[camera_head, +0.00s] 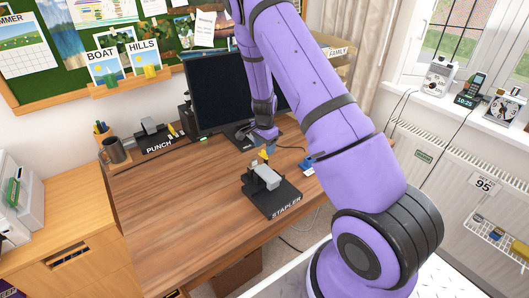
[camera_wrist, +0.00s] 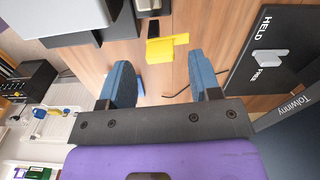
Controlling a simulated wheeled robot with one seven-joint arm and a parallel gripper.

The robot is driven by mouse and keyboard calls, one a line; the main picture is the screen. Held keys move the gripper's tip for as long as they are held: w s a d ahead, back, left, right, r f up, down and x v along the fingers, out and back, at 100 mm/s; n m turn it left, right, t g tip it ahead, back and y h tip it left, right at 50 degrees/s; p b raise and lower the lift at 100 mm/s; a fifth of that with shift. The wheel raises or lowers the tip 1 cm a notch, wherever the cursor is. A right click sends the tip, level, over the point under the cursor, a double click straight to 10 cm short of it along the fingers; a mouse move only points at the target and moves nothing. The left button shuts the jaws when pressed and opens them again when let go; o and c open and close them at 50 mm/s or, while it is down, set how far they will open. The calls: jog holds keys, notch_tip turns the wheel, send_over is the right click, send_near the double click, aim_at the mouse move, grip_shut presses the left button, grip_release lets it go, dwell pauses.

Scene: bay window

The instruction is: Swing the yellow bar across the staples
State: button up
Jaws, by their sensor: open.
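The yellow bar (camera_wrist: 168,48) shows in the wrist view just beyond my fingertips, between their lines, with wooden desk behind it. In the head view the yellow bar (camera_head: 263,154) is a small patch at the far end of the stapler. The stapler (camera_head: 264,178) has a grey top and sits on a black base (camera_head: 282,203) marked STAPLER. Its grey part (camera_wrist: 75,14) is at the upper left of the wrist view. My gripper (camera_wrist: 158,64) is open, with two blue fingers apart and nothing between them. I cannot make out the staples.
A black panel (camera_wrist: 300,50) marked HELD and FREE, with a grey lever, is right of my fingers. The monitor (camera_head: 215,92) stands behind. The punch (camera_head: 152,132) and pen cup (camera_head: 114,150) are at the back left. The desk's left half (camera_head: 170,205) is clear.

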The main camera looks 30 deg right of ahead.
aim_at(264, 151)
jog(key=shift+f, duration=1.5)
jog(key=c, duration=0.9)
